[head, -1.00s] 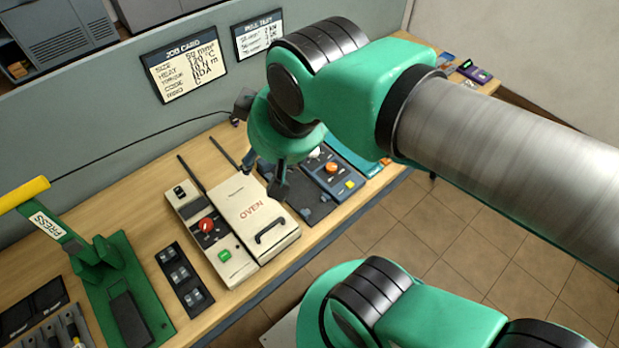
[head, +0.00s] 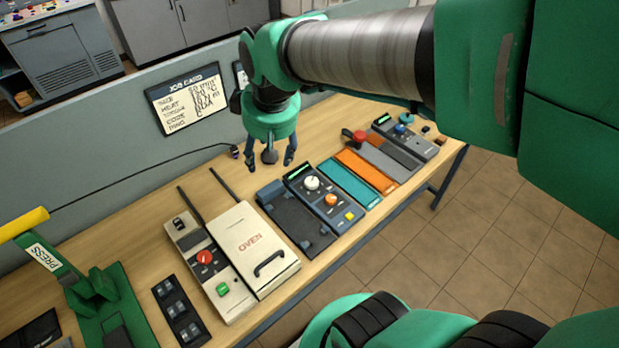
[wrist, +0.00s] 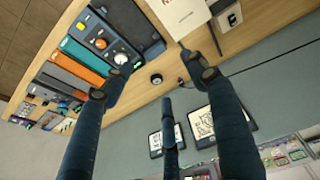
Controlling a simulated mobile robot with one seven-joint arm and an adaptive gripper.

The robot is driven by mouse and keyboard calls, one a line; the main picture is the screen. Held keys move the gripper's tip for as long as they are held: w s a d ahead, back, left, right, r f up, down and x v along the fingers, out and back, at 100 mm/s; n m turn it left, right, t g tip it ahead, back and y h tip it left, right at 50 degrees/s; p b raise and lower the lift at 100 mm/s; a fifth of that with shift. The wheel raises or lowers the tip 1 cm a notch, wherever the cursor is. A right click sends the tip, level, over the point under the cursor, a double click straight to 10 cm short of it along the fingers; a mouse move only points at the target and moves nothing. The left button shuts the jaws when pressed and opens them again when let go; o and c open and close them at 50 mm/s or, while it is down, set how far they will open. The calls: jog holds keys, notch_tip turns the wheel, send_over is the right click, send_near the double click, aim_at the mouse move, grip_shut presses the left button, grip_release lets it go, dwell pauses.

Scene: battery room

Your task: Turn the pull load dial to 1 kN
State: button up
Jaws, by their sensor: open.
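A dark blue control unit (head: 326,200) stands right of the oven. It carries a white knob (head: 311,183), an orange knob (head: 331,200) and a yellow button (head: 350,216). Its labels are too small to read, so I cannot tell which knob is the pull load dial. My gripper (head: 270,160) hangs open and empty, pointing down, behind and left of this unit, touching nothing. In the wrist view the white knob (wrist: 121,59) and orange knob (wrist: 101,43) lie beyond the left finger.
A cream oven (head: 250,248) with a red knob (head: 204,257) stands left of the unit. Teal (head: 349,183) and orange (head: 366,170) panels and a grey unit with a blue knob (head: 400,129) lie to the right. A job card (head: 187,98) hangs on the partition behind.

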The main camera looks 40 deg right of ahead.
jog(key=w+d+f+n+g, duration=0.1)
jog(key=w+d+f+g, duration=0.1)
jog(key=w+d+f, duration=0.8)
jog(key=n+g, duration=0.1)
jog(key=g, duration=0.1)
send_over(311, 181)
notch_tip(311, 181, down, 11)
jog(key=shift+w+y, duration=0.15)
jog(key=shift+y, duration=0.15)
jog(key=shift+f, duration=0.1)
notch_tip(311, 181, down, 14)
jog(key=shift+r+b, duration=0.25)
jog(key=shift+b, duration=0.65)
jog(key=shift+c, duration=0.2)
jog(key=c, duration=1.1)
